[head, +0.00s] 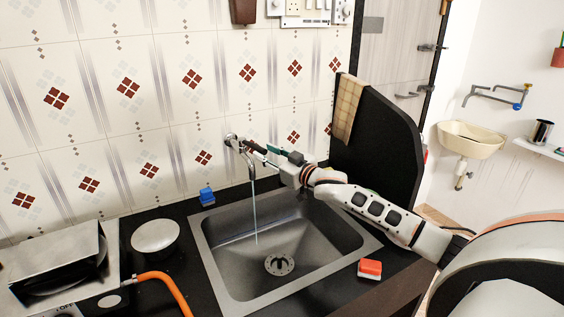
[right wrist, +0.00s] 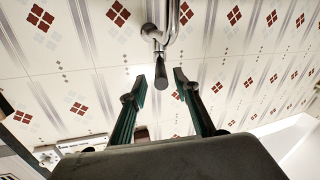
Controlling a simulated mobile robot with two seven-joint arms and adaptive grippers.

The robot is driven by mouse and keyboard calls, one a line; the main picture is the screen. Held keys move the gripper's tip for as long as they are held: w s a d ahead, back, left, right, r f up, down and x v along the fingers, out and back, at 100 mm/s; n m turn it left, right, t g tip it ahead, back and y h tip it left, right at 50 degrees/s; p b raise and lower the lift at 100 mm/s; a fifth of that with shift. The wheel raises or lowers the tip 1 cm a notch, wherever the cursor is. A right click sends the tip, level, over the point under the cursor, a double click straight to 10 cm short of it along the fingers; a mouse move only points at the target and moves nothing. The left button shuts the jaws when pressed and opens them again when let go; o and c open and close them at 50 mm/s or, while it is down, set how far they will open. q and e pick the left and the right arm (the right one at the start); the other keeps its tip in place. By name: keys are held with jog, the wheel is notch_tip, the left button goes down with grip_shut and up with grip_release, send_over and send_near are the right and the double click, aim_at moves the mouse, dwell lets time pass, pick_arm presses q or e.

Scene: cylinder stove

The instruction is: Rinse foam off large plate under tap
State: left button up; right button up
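The wall tap (head: 231,140) is running, and a thin water stream (head: 255,212) falls into the steel sink (head: 225,262). My right gripper (head: 268,153) is at the tap, above the back of the sink. In the right wrist view its two fingers (right wrist: 160,84) are apart, with a dark-ended part of the tap (right wrist: 161,36) between or just beyond the tips; I cannot tell if they touch. A round whitish plate-like object (head: 155,235) lies on the black counter left of the sink. No foam is discernible on it. My left gripper is not in view.
A steel stove (head: 62,262) with an orange hose (head: 168,284) stands at left. A blue item (head: 206,195) sits behind the sink and a red-orange block (head: 370,268) on its right front. A black panel (head: 385,140) with a cloth (head: 346,108) rises at right. The basin looks empty.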

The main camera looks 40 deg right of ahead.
jog(key=s+d, duration=0.1)
jog(key=s, duration=0.7)
jog(key=shift+s, duration=0.15)
